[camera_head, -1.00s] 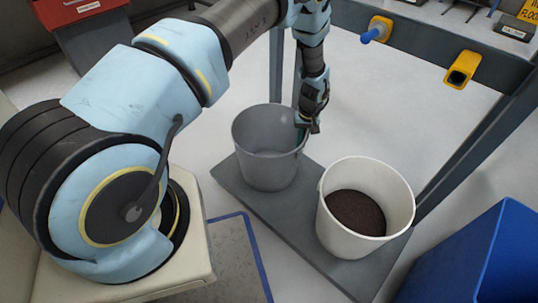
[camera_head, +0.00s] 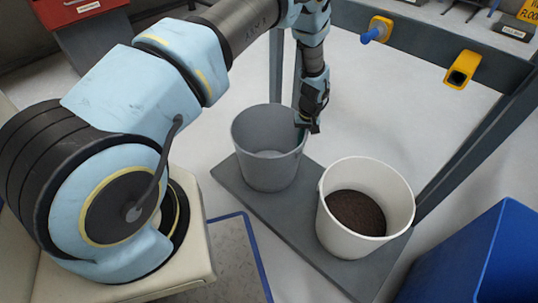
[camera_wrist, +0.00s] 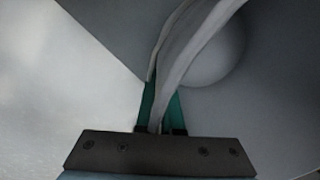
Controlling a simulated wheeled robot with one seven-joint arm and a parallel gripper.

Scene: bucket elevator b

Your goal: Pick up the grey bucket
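The grey bucket (camera_head: 262,160) stands upright and empty on the dark grey platform (camera_head: 294,212), at its back left. My gripper (camera_head: 308,128) is at the right side of the bucket's rim, pointing down. In the wrist view, the teal fingers (camera_wrist: 162,108) lie on either side of the bucket's pale rim (camera_wrist: 190,45) and appear closed against it. The fingertips are partly hidden by the rim and wall. The bucket's base appears to rest on the platform.
A white bucket (camera_head: 330,215) holding dark soil (camera_head: 357,212) stands on the same platform, front right. Grey frame posts (camera_head: 470,150) rise beside the platform. A blue box (camera_head: 470,260) is at the lower right. Yellow fittings (camera_head: 462,70) sit on the rear beam.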

